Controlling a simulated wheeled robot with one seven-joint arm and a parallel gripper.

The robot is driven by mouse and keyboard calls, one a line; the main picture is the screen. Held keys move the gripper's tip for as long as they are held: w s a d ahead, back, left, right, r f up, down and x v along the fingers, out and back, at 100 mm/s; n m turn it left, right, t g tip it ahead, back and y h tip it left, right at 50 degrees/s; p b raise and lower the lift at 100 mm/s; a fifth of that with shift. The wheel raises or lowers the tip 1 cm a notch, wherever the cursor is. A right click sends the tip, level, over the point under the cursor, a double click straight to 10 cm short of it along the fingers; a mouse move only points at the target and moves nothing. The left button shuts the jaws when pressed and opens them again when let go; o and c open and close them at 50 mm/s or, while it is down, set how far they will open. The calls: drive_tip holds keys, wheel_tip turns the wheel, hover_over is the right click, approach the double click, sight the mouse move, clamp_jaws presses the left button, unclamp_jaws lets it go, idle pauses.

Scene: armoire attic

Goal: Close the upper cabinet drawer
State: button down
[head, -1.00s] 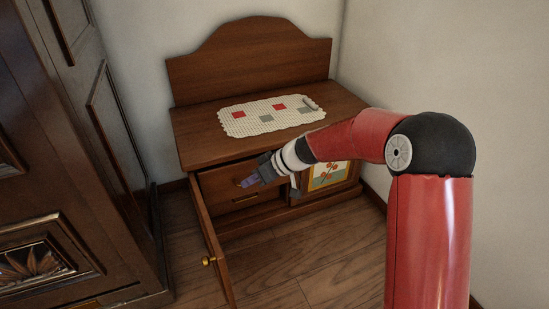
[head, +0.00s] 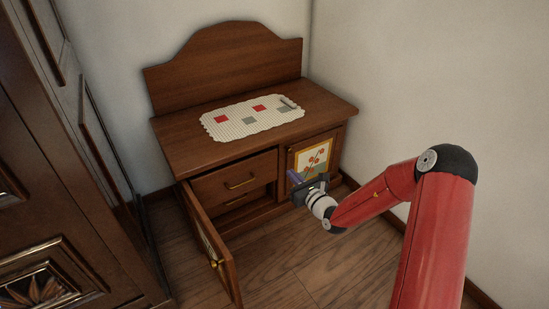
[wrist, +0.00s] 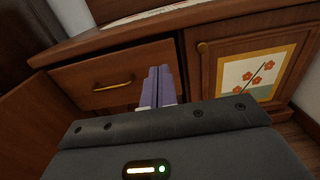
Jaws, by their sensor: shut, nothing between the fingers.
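The upper drawer (head: 225,186) is the brown wooden front with a brass handle (head: 240,184) in the cabinet's left bay. The wrist view shows the fingertips (wrist: 160,70) pointing toward the cabinet.
The left cabinet door (head: 212,245) stands open, jutting forward. The right door (head: 327,144) with a flower picture is shut. A patterned cloth (head: 225,131) lies on the cabinet top. A dark armoire (head: 60,150) stands at left. Floor in front is clear.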

sight(271, 152)
drive_tip(key=x, duration=1.1)
drive_tip(key=shift+w+a+b, duration=0.1)
drive_tip(key=shift+b, duration=0.3)
drive_tip(key=shift+w, duration=0.1)
